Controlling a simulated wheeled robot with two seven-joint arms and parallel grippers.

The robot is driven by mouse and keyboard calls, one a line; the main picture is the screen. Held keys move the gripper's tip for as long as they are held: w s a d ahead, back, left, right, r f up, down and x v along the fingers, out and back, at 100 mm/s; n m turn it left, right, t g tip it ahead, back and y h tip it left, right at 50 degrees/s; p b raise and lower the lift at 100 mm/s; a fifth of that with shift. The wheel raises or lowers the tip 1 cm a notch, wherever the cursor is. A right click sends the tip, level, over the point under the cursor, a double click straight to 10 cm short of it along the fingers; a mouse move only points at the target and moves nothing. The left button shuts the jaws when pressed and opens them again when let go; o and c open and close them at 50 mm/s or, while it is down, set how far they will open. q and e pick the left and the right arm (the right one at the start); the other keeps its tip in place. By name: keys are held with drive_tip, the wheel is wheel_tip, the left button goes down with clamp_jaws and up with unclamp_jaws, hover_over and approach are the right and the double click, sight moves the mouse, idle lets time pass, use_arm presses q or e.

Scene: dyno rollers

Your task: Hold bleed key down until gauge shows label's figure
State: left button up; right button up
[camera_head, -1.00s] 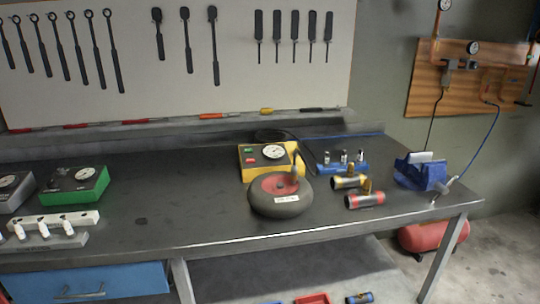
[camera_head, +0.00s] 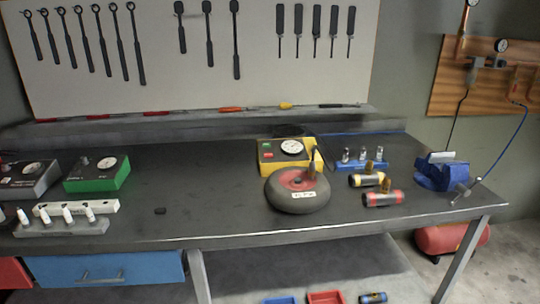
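A yellow box (camera_head: 269,162) stands on the workbench with a round white gauge (camera_head: 292,147) and two small keys on its top, a green key (camera_head: 266,145) and a red key (camera_head: 267,155). The dial reading is too small to make out. A black wheel with a red hub (camera_head: 297,190) lies in front of it. A white label (camera_head: 305,194) is on its front side, and its figure is not legible. A dark stem (camera_head: 312,160) stands up at the wheel, near the box. Neither of my grippers is in view.
A green gauge box (camera_head: 97,173) and a grey gauge box (camera_head: 27,178) stand at the left. A white rack (camera_head: 60,228) is in front of them. Cylinders (camera_head: 382,199), a blue tray (camera_head: 362,166) and a blue vise (camera_head: 441,172) are at the right. The bench's middle left is mostly clear.

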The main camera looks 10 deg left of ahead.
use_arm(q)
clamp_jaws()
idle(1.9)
